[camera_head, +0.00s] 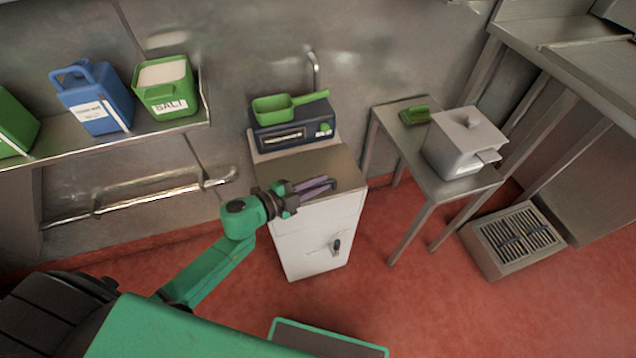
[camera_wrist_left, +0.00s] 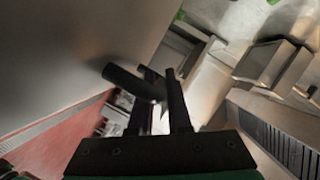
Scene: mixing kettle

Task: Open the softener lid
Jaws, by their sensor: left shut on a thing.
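The softener is a white cabinet (camera_head: 318,238) with a grey metal lid (camera_head: 308,172) on top. The lid looks level and shut. My left gripper (camera_head: 330,184) reaches in from the left at the lid's front edge. Its fingers are shut on the lid's dark handle, which is mostly hidden by them in the head view. In the left wrist view the black bar handle (camera_wrist_left: 130,82) passes between the gripper's two fingers (camera_wrist_left: 163,88), beside a large grey surface. My right gripper is not in view.
A dark control box (camera_head: 292,133) with a green scoop (camera_head: 285,104) stands behind the lid. A shelf (camera_head: 110,146) at the left holds blue and green containers. A steel table (camera_head: 405,150) with a grey box (camera_head: 463,140) stands at the right. Red floor lies in front.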

